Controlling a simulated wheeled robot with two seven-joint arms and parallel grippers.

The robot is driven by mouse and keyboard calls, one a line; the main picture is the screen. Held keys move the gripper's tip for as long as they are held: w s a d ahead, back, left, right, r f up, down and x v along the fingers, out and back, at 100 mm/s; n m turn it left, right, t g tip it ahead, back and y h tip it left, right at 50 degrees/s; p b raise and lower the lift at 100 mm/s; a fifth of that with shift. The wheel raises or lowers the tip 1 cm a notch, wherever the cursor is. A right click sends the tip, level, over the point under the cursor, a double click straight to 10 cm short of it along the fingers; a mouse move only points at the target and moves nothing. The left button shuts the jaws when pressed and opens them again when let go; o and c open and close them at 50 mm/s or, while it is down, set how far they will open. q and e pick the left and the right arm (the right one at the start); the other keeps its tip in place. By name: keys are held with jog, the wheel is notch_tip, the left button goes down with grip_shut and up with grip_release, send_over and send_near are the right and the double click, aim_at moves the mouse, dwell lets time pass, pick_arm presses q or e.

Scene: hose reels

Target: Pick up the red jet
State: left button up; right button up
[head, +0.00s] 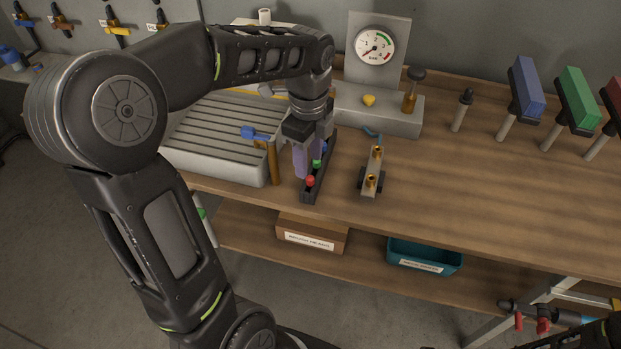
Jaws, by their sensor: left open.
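The red jet (310,181) shows as a small red ball-like top at the near end of a narrow black rack (309,195) on the wooden bench. A green jet (317,163) and a blue jet (324,148) sit behind it in the same rack. My left gripper (304,168) points down over the rack, just behind and above the red jet. It is open, and a purple-tinted finger shows on the left side. The gripper partly hides the rack, and the exact gap to the jets is hard to tell.
A ribbed grey tray (215,165) and a blue-handled tap (272,160) stand left of the rack. A brass-fitted block (371,180) stands close on the right. A gauge stand (377,50) is behind.

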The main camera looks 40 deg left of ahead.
aim_at(310, 177)
pick_arm(q)
jog(key=shift+f, duration=0.15)
notch_tip(310, 177, down, 5)
jog(key=shift+w+d+f+p, duration=0.1)
jog(key=shift+d+p, duration=0.05)
jog(key=shift+p, duration=0.35)
jog(key=shift+c, duration=0.4)
grip_shut()
dwell(0.4)
